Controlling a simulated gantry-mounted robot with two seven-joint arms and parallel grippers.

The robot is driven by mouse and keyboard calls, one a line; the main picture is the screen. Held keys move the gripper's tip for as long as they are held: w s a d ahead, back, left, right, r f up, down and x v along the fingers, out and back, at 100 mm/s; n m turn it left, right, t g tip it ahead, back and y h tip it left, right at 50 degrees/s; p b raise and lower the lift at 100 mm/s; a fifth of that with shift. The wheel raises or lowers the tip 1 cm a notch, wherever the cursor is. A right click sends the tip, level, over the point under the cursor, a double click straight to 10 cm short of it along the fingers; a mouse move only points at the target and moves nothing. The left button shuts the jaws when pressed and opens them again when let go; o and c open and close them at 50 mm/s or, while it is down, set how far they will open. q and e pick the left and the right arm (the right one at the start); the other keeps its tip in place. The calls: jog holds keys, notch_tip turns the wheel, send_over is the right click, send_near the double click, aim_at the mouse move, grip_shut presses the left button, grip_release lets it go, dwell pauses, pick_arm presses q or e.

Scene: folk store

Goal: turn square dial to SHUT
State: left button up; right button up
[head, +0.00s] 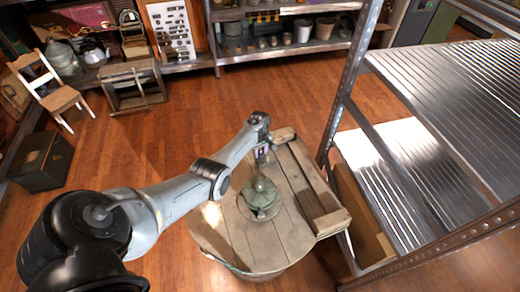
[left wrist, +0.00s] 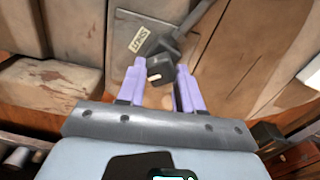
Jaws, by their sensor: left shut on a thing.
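The square dial (left wrist: 163,50) is a dark grey block in the left wrist view, with a dark bar running from it to the upper right. A pale label (left wrist: 139,40) reading SHUT lies just to its upper left. In the head view my left gripper (head: 262,155) points down over a greenish rounded fitting (head: 262,197) on a round wooden top. The dial is too small to make out there. My right gripper is not in view.
The round wooden top (head: 215,232) has a raised plank edge (head: 318,180) on its right. A metal shelf rack (head: 430,165) stands close on the right. A chair (head: 55,90) and a dark box (head: 42,162) stand at the left. The wooden floor between is clear.

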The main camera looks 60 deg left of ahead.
pick_arm(q)
jog(key=m+p, duration=0.1)
jog(key=m, duration=0.2)
jog(key=shift+m, duration=0.3)
jog(key=m, duration=0.2)
jog(key=shift+m, duration=0.4)
jog(key=m, duration=0.5)
jog(key=shift+w+m, duration=0.1)
jog(key=shift+m, duration=0.2)
jog(key=o, duration=1)
jog(key=shift+d, duration=0.1)
jog(key=shift+o, duration=0.2)
